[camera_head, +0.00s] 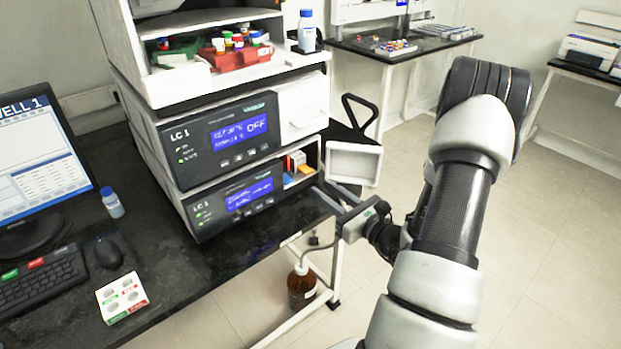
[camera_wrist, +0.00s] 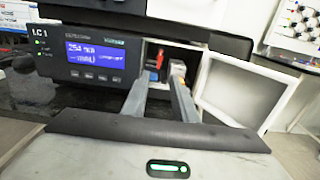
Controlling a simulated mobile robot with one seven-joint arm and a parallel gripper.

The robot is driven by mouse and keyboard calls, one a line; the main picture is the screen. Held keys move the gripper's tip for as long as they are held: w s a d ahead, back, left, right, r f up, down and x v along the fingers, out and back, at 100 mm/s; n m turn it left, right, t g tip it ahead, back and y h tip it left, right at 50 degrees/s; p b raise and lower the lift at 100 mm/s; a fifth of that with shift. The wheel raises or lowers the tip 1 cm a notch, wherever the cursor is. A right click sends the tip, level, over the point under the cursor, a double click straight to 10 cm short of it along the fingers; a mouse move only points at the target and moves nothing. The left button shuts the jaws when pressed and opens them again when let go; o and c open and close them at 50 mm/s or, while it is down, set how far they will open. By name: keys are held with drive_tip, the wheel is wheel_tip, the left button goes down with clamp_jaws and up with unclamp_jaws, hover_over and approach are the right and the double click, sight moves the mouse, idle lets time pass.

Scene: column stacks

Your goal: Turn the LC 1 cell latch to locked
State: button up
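The lower LC 1 module (camera_head: 232,205) has a small open compartment (camera_head: 302,165) at its right end; the module also fills the left of the wrist view (camera_wrist: 85,65). Its white door (camera_head: 353,163) is swung open to the right, and shows in the wrist view (camera_wrist: 240,90). The latch's setting is unclear.
The upper LC 1 module (camera_head: 220,140) reads OFF and sits above. A tray with vials (camera_head: 235,50) and a blue-capped bottle (camera_head: 307,32) stand on top. A brown bottle (camera_head: 302,285) is below the bench. A monitor (camera_head: 40,160) and keyboard (camera_head: 40,278) are left.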

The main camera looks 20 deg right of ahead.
drive_tip(key=v, duration=0.3)
drive_tip(key=shift+s, duration=0.4)
